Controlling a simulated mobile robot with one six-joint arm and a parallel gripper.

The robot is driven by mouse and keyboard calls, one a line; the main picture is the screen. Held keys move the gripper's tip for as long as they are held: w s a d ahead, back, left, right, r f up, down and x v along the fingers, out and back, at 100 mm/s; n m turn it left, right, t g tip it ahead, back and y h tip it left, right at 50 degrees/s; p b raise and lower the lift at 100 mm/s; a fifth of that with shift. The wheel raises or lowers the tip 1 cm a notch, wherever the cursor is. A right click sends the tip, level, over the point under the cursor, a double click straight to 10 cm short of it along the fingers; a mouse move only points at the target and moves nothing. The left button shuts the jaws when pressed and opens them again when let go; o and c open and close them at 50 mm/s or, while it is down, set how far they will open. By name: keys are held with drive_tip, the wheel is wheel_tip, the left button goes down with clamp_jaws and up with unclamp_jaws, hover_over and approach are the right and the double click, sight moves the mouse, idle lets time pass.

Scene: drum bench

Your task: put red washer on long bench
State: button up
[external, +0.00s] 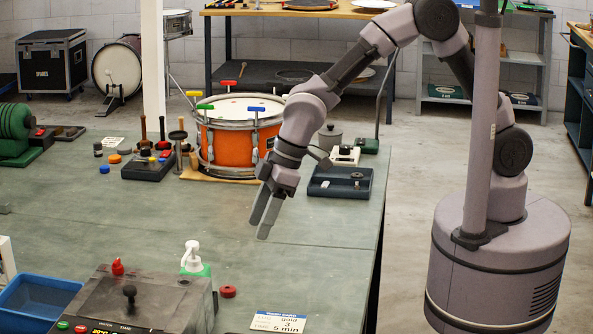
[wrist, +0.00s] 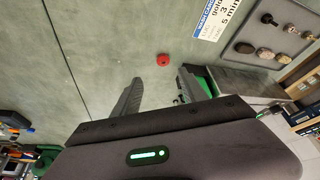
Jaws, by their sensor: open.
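A small red washer (external: 228,291) lies flat on the grey-green worktop (external: 330,240), between the dark control box and a white card. In the wrist view the red washer (wrist: 163,60) shows just beyond the fingertips, with bare worktop around it. My gripper (external: 262,216) is open and empty above the worktop, pointing down, farther back than the washer and apart from it. Its two fingers also show in the wrist view (wrist: 160,88). A long wood-topped bench (external: 290,12) stands behind; which surface is the task's long bench I cannot tell.
A control box (external: 130,300) with knobs, a green-white bottle (external: 192,258) and a printed card (external: 278,321) surround the washer. An orange drum (external: 228,148) and a dark tray (external: 340,187) stand farther back. The middle of the worktop is clear.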

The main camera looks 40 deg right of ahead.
drive_tip(key=w+d+r+m+t, duration=0.1)
drive_tip(key=w+d+r+m, duration=0.5)
drive_tip(key=d, duration=0.5)
drive_tip(key=w+d+r+m+t, duration=0.1)
drive_tip(key=w+d+r, duration=0.3)
drive_tip(key=d+r, duration=0.45)
drive_tip(key=s+d+r+m+t, duration=0.1)
drive_tip(key=d+m, duration=0.3)
drive_tip(key=d, duration=0.6)
drive_tip(key=s+d+r+m+h, duration=0.1)
drive_tip(key=s+d+m, duration=0.2)
drive_tip(key=d, duration=0.7)
drive_tip(key=shift+s+r+m+t, duration=0.3)
drive_tip(key=shift+s+m+t, duration=0.05)
drive_tip(key=shift+m+t, duration=0.05)
drive_tip(key=shift+o, duration=0.7)
drive_tip(key=s+d+m+h, duration=0.1)
drive_tip(key=s+d+m, duration=0.2)
drive_tip(key=s+d, duration=0.1)
drive_tip(key=shift+s+d+f+t, duration=0.3)
drive_tip(key=shift+s, duration=0.05)
drive_tip(key=shift+s+d+f+m, duration=0.1)
drive_tip(key=shift+s+d+m, duration=0.05)
drive_tip(key=shift+d+m, duration=0.25)
